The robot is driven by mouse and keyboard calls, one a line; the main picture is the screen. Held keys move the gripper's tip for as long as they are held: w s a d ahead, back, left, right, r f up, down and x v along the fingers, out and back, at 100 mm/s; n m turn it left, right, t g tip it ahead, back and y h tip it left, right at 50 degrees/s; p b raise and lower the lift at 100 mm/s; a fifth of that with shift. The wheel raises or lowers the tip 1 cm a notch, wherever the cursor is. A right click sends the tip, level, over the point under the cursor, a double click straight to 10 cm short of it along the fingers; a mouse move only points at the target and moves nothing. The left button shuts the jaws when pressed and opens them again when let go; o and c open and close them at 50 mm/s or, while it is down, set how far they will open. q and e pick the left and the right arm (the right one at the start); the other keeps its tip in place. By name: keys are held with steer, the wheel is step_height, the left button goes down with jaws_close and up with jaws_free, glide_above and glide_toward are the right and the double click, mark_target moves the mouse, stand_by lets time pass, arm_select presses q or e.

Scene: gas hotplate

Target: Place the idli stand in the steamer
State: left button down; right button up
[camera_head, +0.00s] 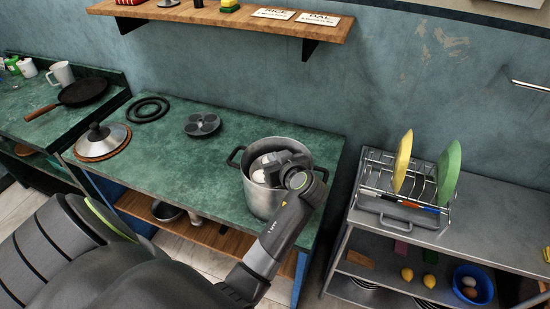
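The steamer is a large silver pot (262,202) with dark side handles, standing at the right end of the green counter. My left gripper (268,170) is down in the pot's mouth, and my wrist covers much of the opening. Something pale shows beside the gripper inside the pot; I cannot tell whether it is part of an idli stand or whether the fingers hold it. A dark round plate with several round recesses (202,124), like an idli plate, lies flat on the counter left of the pot. My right gripper is not in view.
A frying pan (83,93) is on the far-left counter. A dish rack (402,200) with plates stands right of the pot.

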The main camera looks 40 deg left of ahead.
arm_select(q)
steer(key=shift+s+f+b, duration=0.1)
steer(key=shift+f+b, duration=0.3)
steer(key=shift+f, duration=0.1)
steer(key=c, duration=1.6)
jaws_free()
steer(key=shift+f, duration=0.1)
steer(key=shift+s, duration=0.1)
steer(key=shift+d+f, duration=0.1)
